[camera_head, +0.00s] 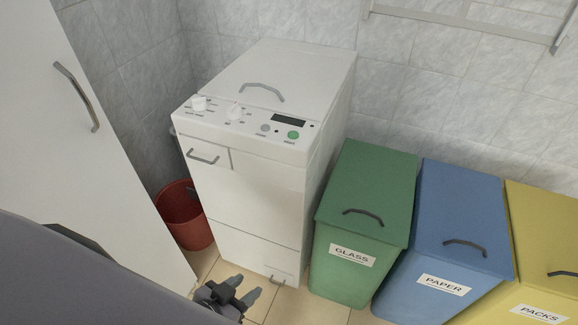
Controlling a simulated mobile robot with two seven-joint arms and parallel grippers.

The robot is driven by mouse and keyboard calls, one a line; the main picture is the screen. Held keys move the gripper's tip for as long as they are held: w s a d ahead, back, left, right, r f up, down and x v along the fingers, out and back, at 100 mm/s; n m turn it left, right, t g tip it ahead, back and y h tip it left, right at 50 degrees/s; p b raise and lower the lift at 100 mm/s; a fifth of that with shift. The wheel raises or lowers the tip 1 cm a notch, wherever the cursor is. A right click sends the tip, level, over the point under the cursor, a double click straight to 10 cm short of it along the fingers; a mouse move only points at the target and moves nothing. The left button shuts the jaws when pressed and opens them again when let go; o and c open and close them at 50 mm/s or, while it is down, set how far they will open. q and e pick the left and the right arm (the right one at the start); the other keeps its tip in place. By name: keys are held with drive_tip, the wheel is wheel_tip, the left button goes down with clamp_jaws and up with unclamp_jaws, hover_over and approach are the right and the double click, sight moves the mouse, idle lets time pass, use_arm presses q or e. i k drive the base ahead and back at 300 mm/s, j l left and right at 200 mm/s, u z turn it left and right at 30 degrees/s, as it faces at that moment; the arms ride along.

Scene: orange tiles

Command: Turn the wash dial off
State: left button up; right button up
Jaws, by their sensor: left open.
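A white top-loading washing machine (255,185) stands against the tiled wall. Its sloped control panel (255,130) carries two white dials, a left dial (199,103) and a right dial (235,112). The markings around them are too small to read, so I cannot tell which is the wash dial or how it is set. My left gripper (247,296) is low at the bottom of the view, in front of the machine's base and well below the panel. It is open, with nothing between its fingers. My right gripper is not in view.
The panel also has a dark display (289,119) and a green button (293,135). A red bucket (184,222) stands left of the machine, beside a white cabinet door (75,130). Green (335,245), blue (420,280) and yellow (540,250) bins stand to the right.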

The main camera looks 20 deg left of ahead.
sight(200, 104)
drive_tip(key=u, duration=1.25)
